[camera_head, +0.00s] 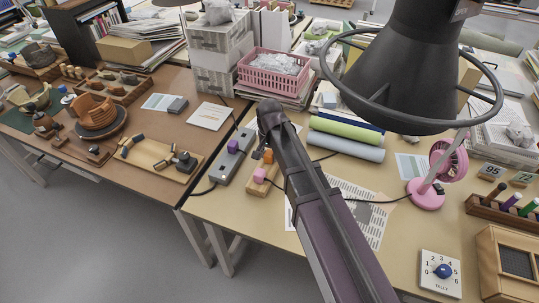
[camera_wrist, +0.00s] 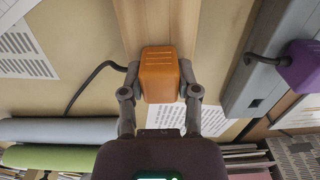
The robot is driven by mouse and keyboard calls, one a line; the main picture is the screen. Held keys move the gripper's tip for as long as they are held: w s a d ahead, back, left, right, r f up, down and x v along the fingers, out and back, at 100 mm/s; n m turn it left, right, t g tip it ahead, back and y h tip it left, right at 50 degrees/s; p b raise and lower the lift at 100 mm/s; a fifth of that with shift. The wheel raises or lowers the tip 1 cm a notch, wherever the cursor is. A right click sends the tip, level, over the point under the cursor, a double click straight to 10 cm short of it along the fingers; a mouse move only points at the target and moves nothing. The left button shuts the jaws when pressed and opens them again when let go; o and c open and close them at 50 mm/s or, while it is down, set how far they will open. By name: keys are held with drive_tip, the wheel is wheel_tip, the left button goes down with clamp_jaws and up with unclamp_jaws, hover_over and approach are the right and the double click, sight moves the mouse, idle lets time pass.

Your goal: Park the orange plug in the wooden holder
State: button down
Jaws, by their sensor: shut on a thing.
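The orange plug (camera_wrist: 159,75) is between the two fingertips of my gripper (camera_wrist: 159,92), which is shut on it, in the wrist view. A dark cable runs from the plug's left side. The wooden holder (camera_wrist: 157,20) is a pale strip directly behind the plug; I cannot tell whether the plug is seated in it or just above it. In the head view the orange plug (camera_head: 268,156) shows beside my arm, at the holder's (camera_head: 255,189) far part. A pink plug (camera_head: 260,175) sits at the holder's near part.
A grey power strip (camera_head: 221,168) with a purple plug (camera_head: 233,146) lies left of the holder. Green (camera_head: 345,129) and blue-grey rolls (camera_head: 345,146) lie behind to the right. A pink fan (camera_head: 430,194) and a lamp (camera_head: 415,70) stand to the right. Cables cross the table.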

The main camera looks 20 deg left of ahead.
drive_tip(key=shift+c, duration=1.3)
unclamp_jaws()
drive_tip(key=shift+o, duration=1.3)
drive_tip(key=shift+r, duration=0.1)
drive_tip(key=shift+r+p, duration=3.9)
drive_tip(key=shift+p, duration=0.1)
drive_tip(key=shift+d, duration=0.15)
